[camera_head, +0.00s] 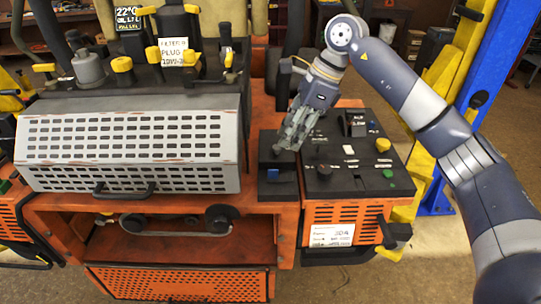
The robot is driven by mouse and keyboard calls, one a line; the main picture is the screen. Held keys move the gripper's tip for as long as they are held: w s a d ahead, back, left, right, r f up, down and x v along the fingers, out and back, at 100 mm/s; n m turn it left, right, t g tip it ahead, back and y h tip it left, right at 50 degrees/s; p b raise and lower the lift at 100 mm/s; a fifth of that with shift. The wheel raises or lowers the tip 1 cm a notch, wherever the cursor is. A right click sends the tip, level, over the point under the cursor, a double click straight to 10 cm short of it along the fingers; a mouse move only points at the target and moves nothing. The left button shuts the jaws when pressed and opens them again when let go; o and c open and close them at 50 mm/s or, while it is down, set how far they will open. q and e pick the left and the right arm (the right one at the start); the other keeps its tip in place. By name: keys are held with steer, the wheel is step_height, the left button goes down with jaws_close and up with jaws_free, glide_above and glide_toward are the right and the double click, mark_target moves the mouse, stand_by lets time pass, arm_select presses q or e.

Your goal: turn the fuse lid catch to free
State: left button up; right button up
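My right gripper (283,148) comes in from the upper right. It points down over the back part of a black box (284,190) beside the control panel. Its fingertips are close to the box top; I cannot tell whether they touch anything. The fingers are too small and overlapped to show whether they are open or shut. A small blue piece (272,174) sits on the box in front of the gripper. I cannot make out which part is the fuse lid catch; the gripper may hide it. My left gripper is not in view.
The black control panel (350,182) on the right carries a dark knob (324,172), a yellow knob (383,145) and a green button (389,173). A perforated grey cover (130,150) with a black handle (124,190) stands left. A blue post (495,80) rises behind my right arm.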

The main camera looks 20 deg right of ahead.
steer(key=p, duration=0.3)
glide_above(273, 170)
steer(key=s+d, duration=0.1)
steer(key=d, duration=0.1)
step_height(273, 170, down, 5)
steer(key=shift+d+r, duration=0.1)
steer(key=shift+r, duration=0.1)
steer(key=x, duration=0.3)
steer(key=shift+w+p, duration=0.3)
steer(key=shift+x, duration=0.9)
steer(key=shift+d, duration=0.1)
steer(key=shift+c, duration=0.6)
steer(key=c, duration=0.4)
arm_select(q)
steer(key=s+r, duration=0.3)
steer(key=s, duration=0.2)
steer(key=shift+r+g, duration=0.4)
arm_select(e)
jaws_close()
